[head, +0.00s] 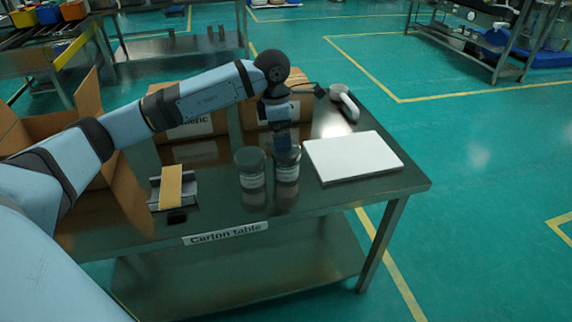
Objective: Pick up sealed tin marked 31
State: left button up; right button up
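Two grey cylindrical tins with pale labels stand upright side by side on the metal carton table (222,205): a left tin (250,170) and a right tin (287,172). The label print is too small to read, so I cannot tell which is marked 31. My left gripper (284,148) points down at the top of the right tin. It hides part of that tin's lid, and I cannot tell whether its fingers touch or grip the tin. My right gripper is not in view.
A white flat box (352,157) lies just right of the tins. A white handheld device (344,102) is behind it. A tape dispenser (173,188) sits to the left. Cardboard cartons (190,124) stand behind, and an open carton (92,92) is at far left.

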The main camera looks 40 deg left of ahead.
aim_at(286, 154)
pick_arm(q)
jog(key=f, duration=0.4)
jog(key=shift+d+b, duration=0.3)
jog(key=shift+b, duration=0.05)
jog(key=f, duration=0.2)
jog(key=shift+d+f+b, duration=0.3)
jog(key=shift+f+b, duration=0.05)
jog(key=shift+b, duration=0.05)
jog(key=shift+w+f, duration=0.1)
jog(key=shift+f, duration=0.65)
jog(key=c, duration=0.9)
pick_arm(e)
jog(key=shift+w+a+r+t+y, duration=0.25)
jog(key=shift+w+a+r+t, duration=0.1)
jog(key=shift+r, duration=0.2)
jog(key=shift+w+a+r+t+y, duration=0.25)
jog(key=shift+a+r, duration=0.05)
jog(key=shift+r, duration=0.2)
